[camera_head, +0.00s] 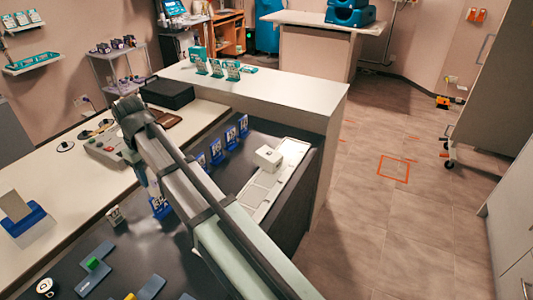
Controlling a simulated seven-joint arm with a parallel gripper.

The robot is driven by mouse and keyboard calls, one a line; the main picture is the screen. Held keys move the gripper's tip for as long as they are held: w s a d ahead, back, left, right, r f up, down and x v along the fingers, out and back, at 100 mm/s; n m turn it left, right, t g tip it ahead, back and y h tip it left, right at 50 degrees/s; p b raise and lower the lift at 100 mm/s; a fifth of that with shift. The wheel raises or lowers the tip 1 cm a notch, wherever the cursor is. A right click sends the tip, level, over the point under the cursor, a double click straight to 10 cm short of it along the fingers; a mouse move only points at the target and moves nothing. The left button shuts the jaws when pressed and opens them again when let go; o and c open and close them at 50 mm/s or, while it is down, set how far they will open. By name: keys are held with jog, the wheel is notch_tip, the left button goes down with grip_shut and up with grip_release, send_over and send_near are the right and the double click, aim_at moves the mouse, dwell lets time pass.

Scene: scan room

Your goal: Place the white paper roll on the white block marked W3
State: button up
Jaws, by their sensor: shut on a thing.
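I cannot pick out a white paper roll. My arm crosses the middle of the picture, and its far end bends down behind the near link. My gripper and anything in it are hidden. A larger white block (268,158) sits on a white compartmented tray (257,192) right of my arm. I cannot read W3 on either.
Blue label stands (230,135) line the back of the dark worktop. Blue-grey pieces (95,268) and a round black-and-white item (45,287) lie at the front left. A blue holder (24,221) stands at the left. A raised white counter (270,100) bounds the back.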

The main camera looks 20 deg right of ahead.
jog(key=w+d+r, duration=0.2)
jog(key=w+d, duration=0.3)
jog(key=d, duration=0.8)
jog(key=w+d+r+m, duration=0.15)
jog(key=w+d, duration=0.25)
jog(key=d, duration=1)
jog(key=w+d+r, duration=0.2)
jog(key=w+d, duration=0.3)
jog(key=d, duration=0.8)
jog(key=shift+a+f, duration=0.1)
jog(key=shift+f, duration=4.5)
jog(key=shift+f, duration=0.45)
jog(key=o, duration=1.1)
notch_tip(320, 180, up, 13)
